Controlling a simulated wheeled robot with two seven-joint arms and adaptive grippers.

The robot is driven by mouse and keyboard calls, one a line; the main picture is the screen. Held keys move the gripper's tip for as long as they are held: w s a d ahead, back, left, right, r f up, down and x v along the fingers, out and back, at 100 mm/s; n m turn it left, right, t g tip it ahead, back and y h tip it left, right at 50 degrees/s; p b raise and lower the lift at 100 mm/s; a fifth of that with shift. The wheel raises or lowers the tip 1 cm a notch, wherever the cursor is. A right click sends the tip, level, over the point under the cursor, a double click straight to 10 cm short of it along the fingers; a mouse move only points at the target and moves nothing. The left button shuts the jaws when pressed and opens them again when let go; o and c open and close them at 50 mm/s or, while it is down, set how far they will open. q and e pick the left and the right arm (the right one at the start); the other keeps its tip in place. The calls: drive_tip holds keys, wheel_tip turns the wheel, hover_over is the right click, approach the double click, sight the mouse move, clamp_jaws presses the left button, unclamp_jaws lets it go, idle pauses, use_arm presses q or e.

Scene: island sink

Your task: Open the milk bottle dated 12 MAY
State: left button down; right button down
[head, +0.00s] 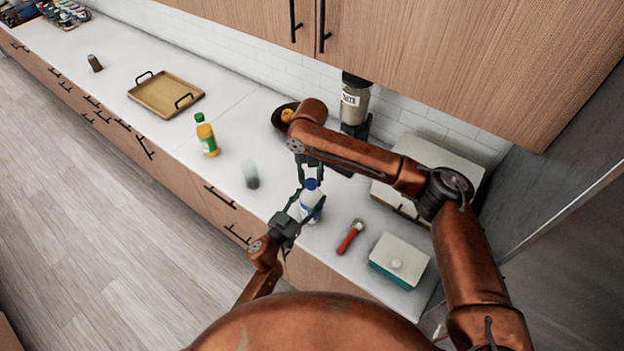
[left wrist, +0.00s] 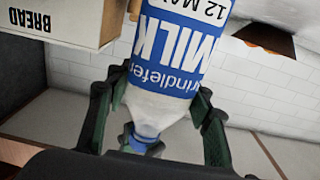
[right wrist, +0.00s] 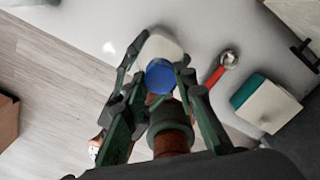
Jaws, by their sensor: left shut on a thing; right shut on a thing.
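The milk bottle (head: 310,208) is white with a blue label and blue cap (head: 311,184), standing near the counter's front edge. In the left wrist view its label (left wrist: 185,40) reads MILK and 12 MAY, upside down in the picture. My left gripper (head: 300,206) is shut on the bottle's body from the side, with one finger on either side in the left wrist view (left wrist: 155,105). My right gripper (head: 310,175) comes from above and is shut on the cap, which shows between its fingers in the right wrist view (right wrist: 160,76). The fingers partly hide the bottle.
A red-handled tool (head: 350,237) and a teal box with a white lid (head: 399,261) lie to the right. A bread box (head: 425,165) and a fruit bowl (head: 281,115) stand behind.

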sight(311, 182)
drive_tip(key=shift+s+a+r, duration=0.1)
drive_tip(key=shift+a, duration=0.05)
use_arm(q)
drive_tip(key=shift+f, duration=0.15)
use_arm(e)
drive_tip(key=shift+r, duration=1.05)
use_arm(q)
drive_tip(key=shift+s, duration=0.1)
use_arm(e)
drive_tip(key=shift+r, duration=2)
use_arm(q)
drive_tip(key=c, duration=0.9)
unclamp_jaws()
